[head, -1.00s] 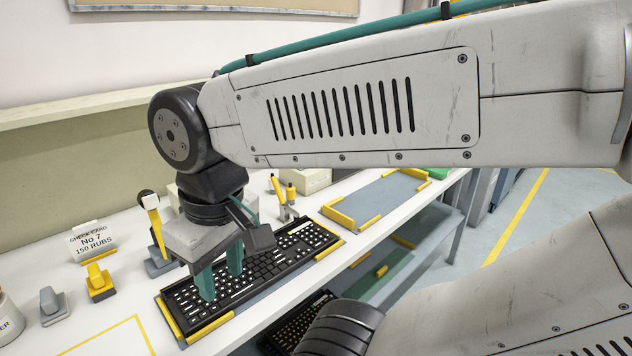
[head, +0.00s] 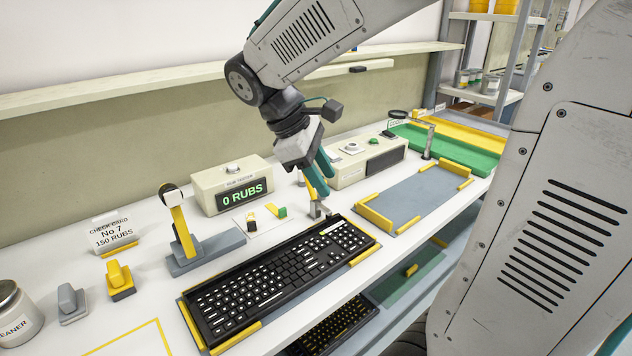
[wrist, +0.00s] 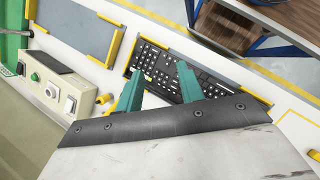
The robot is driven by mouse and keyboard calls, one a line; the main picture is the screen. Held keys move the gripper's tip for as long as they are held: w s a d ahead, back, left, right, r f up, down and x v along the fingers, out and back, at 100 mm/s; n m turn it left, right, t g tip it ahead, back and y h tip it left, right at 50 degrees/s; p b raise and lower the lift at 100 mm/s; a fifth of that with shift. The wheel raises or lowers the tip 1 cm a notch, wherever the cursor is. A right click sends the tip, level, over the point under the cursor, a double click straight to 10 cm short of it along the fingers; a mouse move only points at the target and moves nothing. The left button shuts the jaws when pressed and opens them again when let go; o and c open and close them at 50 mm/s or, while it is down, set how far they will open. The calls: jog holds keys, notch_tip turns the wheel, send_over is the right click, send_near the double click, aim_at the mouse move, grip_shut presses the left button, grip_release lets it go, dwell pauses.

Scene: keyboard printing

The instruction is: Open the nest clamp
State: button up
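The keyboard (head: 285,270), black with white legends, lies in a nest with yellow edge rails (head: 236,335). The nest clamp, a small grey post (head: 317,209) with a yellow handle, stands at the keyboard's back edge. The handle is partly hidden behind my fingers, so its exact position is unclear. My gripper (head: 324,184) has teal fingers and hangs just above the clamp. In the wrist view my gripper (wrist: 160,80) shows its fingers apart, with the keyboard (wrist: 205,82) beyond and nothing clearly held between them.
A grey base with a tall yellow lever (head: 180,226) stands left of the clamp. Behind are a rub tester (head: 231,186) reading "0 RUBS" and a beige box (head: 368,163). An empty grey mat (head: 415,200) with yellow corners lies right. A magnifier (head: 428,137) stands farther back.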

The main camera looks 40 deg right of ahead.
jog(key=w+d+f+n+g+h, duration=0.1)
jog(key=w+d+f+n+h, duration=0.15)
jog(key=w+f+n, duration=0.4)
jog(key=w+d+f+n+g+h, duration=0.1)
jog(key=w+d+f+n+h, duration=0.15)
jog(key=w, duration=0.65)
jog(key=w+d+f+n+g+h, duration=0.1)
jog(key=w+d+f+n+h, duration=0.15)
jog(key=w+f, duration=0.4)
jog(key=s+d, duration=0.1)
jog(key=d, duration=0.4)
jog(key=shift+s+d+f+n+h, duration=0.3)
jog(key=shift+d+f+n+h, duration=0.05)
jog(key=shift+d, duration=0.05)
jog(key=shift+c, duration=0.4)
grip_shut()
jog(key=shift+d, duration=0.1)
